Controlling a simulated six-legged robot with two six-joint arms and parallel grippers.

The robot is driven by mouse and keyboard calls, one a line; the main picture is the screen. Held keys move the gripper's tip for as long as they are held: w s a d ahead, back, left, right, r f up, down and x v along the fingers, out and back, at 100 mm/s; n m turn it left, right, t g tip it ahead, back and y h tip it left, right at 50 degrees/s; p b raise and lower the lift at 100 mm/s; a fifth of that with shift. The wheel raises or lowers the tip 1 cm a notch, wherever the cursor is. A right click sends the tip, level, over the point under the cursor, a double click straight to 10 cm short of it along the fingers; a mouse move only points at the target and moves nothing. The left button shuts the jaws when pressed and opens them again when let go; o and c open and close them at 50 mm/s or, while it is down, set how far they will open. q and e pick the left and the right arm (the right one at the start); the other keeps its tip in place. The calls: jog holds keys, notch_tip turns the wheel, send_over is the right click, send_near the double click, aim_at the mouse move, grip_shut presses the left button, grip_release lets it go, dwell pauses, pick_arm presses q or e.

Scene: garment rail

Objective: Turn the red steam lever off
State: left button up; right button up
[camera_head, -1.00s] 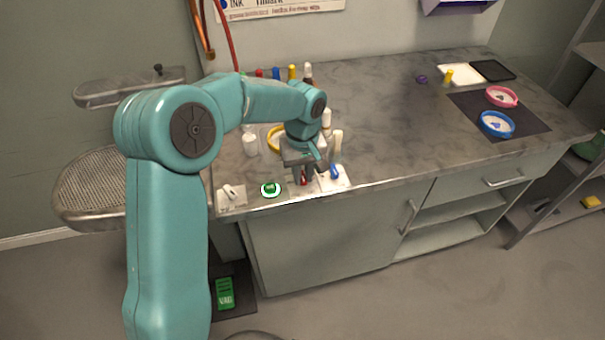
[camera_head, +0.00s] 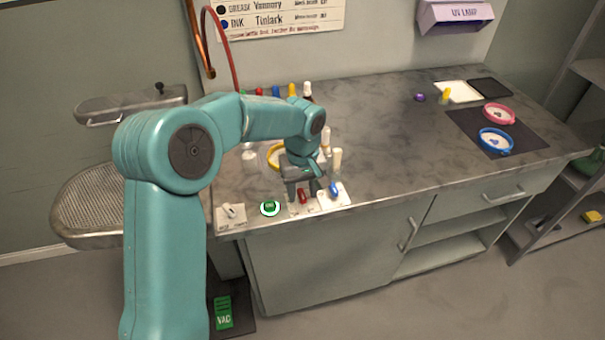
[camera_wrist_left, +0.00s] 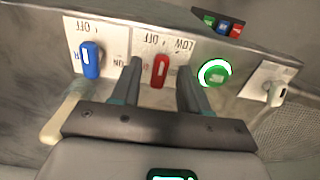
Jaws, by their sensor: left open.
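The red lever (camera_wrist_left: 159,71) sits on a white labelled plate (camera_wrist_left: 150,42) at the front edge of the counter. In the wrist view it stands between the two open fingers of my left gripper (camera_wrist_left: 160,80), with a gap on each side. In the head view the red lever (camera_head: 303,196) shows just beside the left gripper (camera_head: 298,194), which points down at it. Part of the plate's lettering is hidden by the fingers. My right gripper is not in view.
A blue lever (camera_wrist_left: 90,60) stands on one side of the red lever, and a green lit button (camera_wrist_left: 214,73) on the other. A white switch (camera_head: 230,211) is at the counter's left corner. Bottles (camera_head: 307,92) stand behind the arm. The counter's middle is clear.

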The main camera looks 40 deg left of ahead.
aim_at(302, 196)
pick_arm(q)
notch_tip(302, 196, up, 16)
jog(key=p, duration=0.1)
jog(key=shift+s, duration=0.15)
dwell(0.6)
